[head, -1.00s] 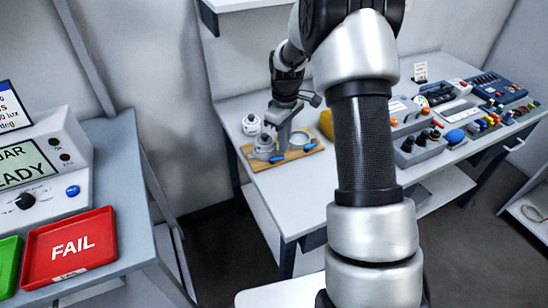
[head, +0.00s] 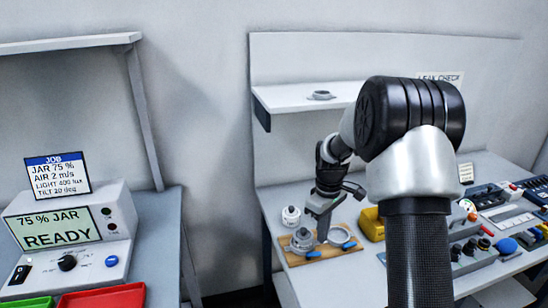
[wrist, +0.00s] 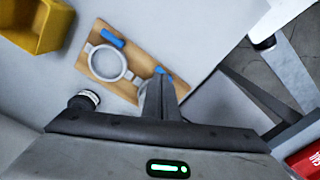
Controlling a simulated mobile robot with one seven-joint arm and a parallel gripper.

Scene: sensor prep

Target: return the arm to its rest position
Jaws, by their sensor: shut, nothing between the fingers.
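My gripper (head: 322,236) hangs pointing down over the wooden board on the grey bench, with my arm reaching out to it from the right. In the wrist view its fingers (wrist: 160,98) are together with nothing between them, and they cover part of the board (wrist: 135,48). The board (head: 328,252) carries round metal fittings and blue handles (head: 313,254). One ring (wrist: 108,62) shows clearly in the wrist view. I cannot tell whether the fingertips touch anything.
A white round part (head: 291,216) stands beside the board. A yellow bin (head: 371,224) and several instruments are to the right. A shelf (head: 310,96) hangs above the bench. At left are a READY console (head: 70,225) and a red tray (head: 105,297). A floor gap separates the benches.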

